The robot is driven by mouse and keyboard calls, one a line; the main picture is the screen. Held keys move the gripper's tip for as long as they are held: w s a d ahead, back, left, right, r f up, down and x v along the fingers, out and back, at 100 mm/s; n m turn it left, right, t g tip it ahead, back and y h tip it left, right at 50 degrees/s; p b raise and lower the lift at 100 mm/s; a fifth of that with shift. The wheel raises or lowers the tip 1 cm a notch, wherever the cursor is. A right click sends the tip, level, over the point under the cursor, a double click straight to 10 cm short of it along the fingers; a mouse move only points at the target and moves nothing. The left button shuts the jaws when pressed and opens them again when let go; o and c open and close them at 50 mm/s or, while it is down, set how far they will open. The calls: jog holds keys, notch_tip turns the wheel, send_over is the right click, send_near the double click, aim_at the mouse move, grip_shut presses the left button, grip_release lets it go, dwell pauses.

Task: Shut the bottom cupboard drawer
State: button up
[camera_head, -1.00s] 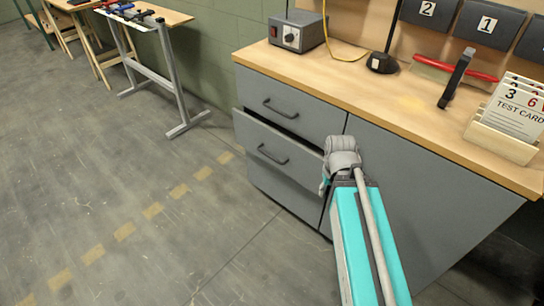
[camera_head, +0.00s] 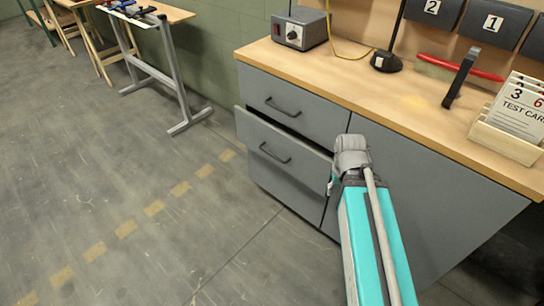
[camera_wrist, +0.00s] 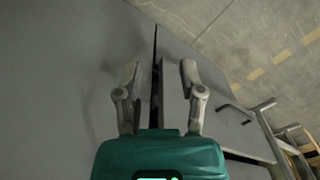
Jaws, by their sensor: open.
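The bottom drawer (camera_head: 290,172) of the grey cupboard stands partly pulled out, with a dark gap above its front. Its dark bar handle (camera_head: 274,153) faces left. In the wrist view the drawer front (camera_wrist: 205,100) lies to the right, with its handle (camera_wrist: 235,112) beyond my right finger. My gripper (camera_wrist: 160,70) is open and empty. Its fingers sit either side of the dark upright gap between the drawer front and the plain panel. I cannot tell whether a finger touches the front. In the head view my wrist hides most of the gripper, at the drawer's right end.
The top drawer (camera_head: 295,110) looks shut. The wooden worktop (camera_head: 400,105) carries a grey control box (camera_head: 299,29), a black stand and a test card holder (camera_head: 507,135). A trestle (camera_head: 160,75) stands at the back left. The floor (camera_head: 130,190) left of the cupboard is clear.

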jog(key=w+a+f+n+t+h+b, duration=0.1)
jog(key=w+a+f+n+h+b, duration=0.2)
jog(key=w+f+b, duration=0.35)
jog(key=n+t+h+b, duration=0.7)
jog(key=t+b, duration=0.4)
jog(key=b, duration=0.7)
send_near(273, 155)
jog(key=f+v, duration=0.1)
jog(key=v, duration=0.3)
jog(key=shift+d+r, duration=0.15)
jog(key=shift+r, duration=0.05)
jog(key=shift+w+d, duration=0.1)
jog(key=shift+w, duration=0.05)
jog(key=shift+b+x, duration=1.2)
jog(key=shift+x, duration=5.55)
jog(key=shift+w, duration=0.15)
grip_shut()
